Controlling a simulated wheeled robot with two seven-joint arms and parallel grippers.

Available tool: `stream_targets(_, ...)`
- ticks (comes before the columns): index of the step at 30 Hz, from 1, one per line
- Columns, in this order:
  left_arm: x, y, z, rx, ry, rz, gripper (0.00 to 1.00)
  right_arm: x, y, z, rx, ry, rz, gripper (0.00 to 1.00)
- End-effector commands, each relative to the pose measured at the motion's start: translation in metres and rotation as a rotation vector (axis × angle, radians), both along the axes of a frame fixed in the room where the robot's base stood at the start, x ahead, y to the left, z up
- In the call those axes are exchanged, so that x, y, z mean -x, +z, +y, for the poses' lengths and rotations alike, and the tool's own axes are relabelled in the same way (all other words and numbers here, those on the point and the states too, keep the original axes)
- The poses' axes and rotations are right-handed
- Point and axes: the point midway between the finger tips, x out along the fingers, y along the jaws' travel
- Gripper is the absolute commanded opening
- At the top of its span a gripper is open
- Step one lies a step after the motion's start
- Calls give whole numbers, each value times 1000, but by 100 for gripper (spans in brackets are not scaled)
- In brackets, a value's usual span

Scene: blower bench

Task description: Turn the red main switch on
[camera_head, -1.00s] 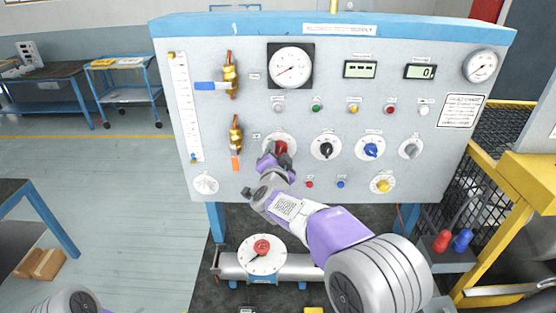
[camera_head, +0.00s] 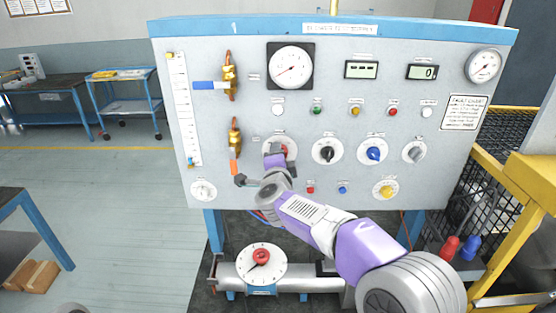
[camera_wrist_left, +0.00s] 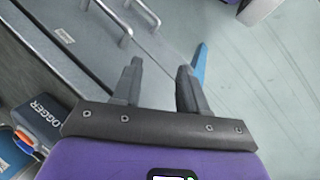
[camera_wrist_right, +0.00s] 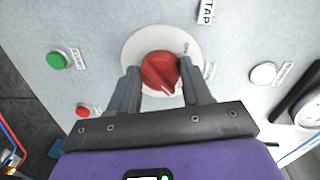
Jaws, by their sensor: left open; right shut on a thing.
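The red main switch (camera_wrist_right: 160,72) is a round red knob on a white dial plate on the upright panel. In the right wrist view it sits between the fingertips of my right gripper (camera_wrist_right: 161,88), which is shut on it. In the head view the switch (camera_head: 287,150) is partly hidden by my right gripper (camera_head: 275,156). The knob's pointer mark aims down and slightly right in the right wrist view; the small dial lettering is hard to read. My left gripper (camera_wrist_left: 160,85) is open and empty, away from the panel; it is out of the head view.
The panel (camera_head: 240,190) carries a black knob (camera_head: 327,151), a blue knob (camera_head: 373,153), gauges and small buttons. A brass valve with an orange handle (camera_head: 234,168) is close left of my right gripper. A red-knobbed dial (camera_head: 261,257) is below the panel.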

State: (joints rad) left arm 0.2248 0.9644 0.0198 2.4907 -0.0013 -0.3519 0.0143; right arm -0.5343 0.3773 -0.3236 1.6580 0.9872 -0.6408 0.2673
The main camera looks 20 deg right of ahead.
Motion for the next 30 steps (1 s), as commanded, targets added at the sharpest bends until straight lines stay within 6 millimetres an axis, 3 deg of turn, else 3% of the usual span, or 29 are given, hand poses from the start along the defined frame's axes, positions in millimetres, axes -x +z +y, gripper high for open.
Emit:
stream_targets(12, 0, 0, 0, 0, 0, 0, 43, 0, -1, 0, -11, 0, -1, 18)
stream_targets(13, 0, 0, 0, 0, 0, 0, 43, 0, -1, 0, -11, 0, -1, 52)
stream_targets(18, 0, 0, 0, 0, 0, 0, 43, 0, 0, 0, -9, 0, -1, 74)
stream_targets(26, 0, 0, 0, 0, 0, 0, 43, 1, 0, 0, -8, 0, -2, 74)
stream_targets(30, 0, -1, 0, 0, 0, 0, 43, 12, 2, 4, -10, 2, -2, 74)
